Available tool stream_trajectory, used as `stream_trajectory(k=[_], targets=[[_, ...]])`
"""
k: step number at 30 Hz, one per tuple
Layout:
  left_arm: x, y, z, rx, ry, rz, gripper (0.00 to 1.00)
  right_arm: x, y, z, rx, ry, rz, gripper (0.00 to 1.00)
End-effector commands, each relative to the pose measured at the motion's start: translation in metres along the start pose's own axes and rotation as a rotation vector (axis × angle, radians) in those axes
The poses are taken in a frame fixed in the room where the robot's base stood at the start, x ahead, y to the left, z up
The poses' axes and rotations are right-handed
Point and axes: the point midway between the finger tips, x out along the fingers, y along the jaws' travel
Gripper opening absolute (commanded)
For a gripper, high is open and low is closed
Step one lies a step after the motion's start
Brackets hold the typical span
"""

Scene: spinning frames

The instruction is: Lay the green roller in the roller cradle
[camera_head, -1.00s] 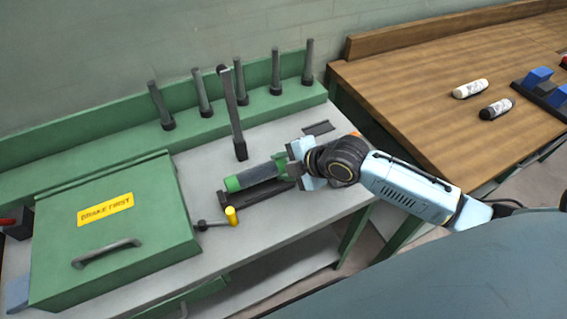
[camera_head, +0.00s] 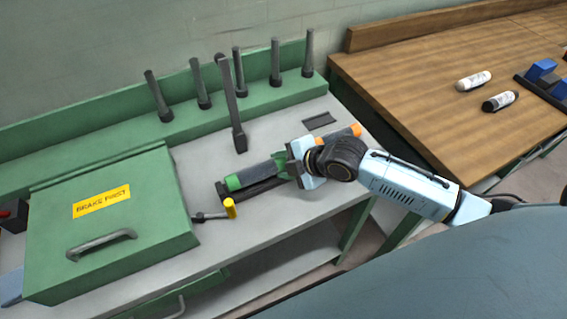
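The green roller (camera_head: 258,173) has a dark grey body and green ends. It lies lengthwise over the dark roller cradle (camera_head: 262,188) on the grey bench top, very close to it or resting in it; I cannot tell which. My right gripper (camera_head: 290,168) comes in from the right and is at the roller's right end. Its fingers appear shut on that end, and the gripper hides part of the roller and the cradle's right end. My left gripper is not in view.
A yellow-handled lever (camera_head: 230,208) stands just in front of the cradle. A grey upright post (camera_head: 232,110) stands behind it. An orange-ended roller (camera_head: 340,136) lies behind my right gripper. A green box (camera_head: 110,220) labelled BRAKE FIRST fills the bench's left side.

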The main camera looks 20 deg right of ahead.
Motion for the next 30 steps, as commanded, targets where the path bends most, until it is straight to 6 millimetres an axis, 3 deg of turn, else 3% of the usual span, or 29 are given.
stream_trajectory(k=[1,4,17,22,30], targets=[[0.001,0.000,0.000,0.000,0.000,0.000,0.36,0.002,-0.008,0.001,0.003,-0.004,-0.017,0.51],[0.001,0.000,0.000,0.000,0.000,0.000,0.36,0.003,-0.009,0.001,0.003,-0.004,-0.021,0.64],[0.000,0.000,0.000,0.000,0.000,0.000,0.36,-0.002,-0.012,0.002,0.005,-0.005,-0.027,0.65],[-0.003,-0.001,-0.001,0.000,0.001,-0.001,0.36,-0.027,-0.010,0.002,0.001,-0.005,-0.023,0.65],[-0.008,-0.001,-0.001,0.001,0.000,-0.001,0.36,-0.089,-0.003,0.001,-0.005,-0.003,-0.004,0.65]])
